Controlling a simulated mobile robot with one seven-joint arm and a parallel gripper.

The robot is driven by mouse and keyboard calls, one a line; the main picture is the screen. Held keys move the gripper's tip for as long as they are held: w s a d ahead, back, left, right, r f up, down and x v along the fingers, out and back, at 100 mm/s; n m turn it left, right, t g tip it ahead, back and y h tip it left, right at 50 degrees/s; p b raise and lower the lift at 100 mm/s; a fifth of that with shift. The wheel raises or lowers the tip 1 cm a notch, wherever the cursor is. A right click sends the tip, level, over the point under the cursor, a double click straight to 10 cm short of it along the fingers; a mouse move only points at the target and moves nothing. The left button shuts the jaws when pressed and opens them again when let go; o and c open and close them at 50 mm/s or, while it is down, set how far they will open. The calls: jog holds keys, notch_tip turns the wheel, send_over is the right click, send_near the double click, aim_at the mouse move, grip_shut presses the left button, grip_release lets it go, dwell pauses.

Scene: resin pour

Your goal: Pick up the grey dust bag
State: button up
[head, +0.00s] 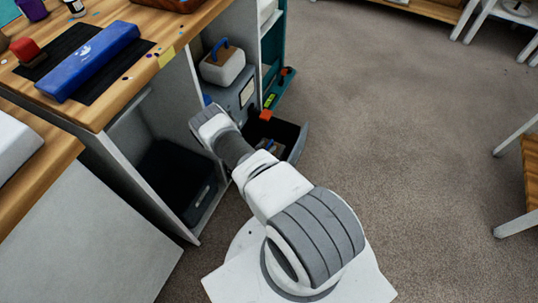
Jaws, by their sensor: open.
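I cannot make out the grey dust bag for certain. A pale grey, rounded block with a blue handle (222,67) sits inside the cabinet on top of a grey box (245,91) with a white label. Below them, a dark open drawer (297,143) sticks out of the cabinet, with small items inside that are too small to name. My arm reaches up and left in front of the cabinet and covers part of the drawer and the grey box. My gripper is not visible; only the arm links show.
The wooden worktop (148,24) holds a blue case (88,62) and a red block (27,50). A black bin (178,183) stands in the lower cabinet. Carpet (410,120) is clear to the right, with white-legged furniture (522,180) at the right edge.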

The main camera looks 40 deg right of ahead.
grip_shut()
dwell(1.4)
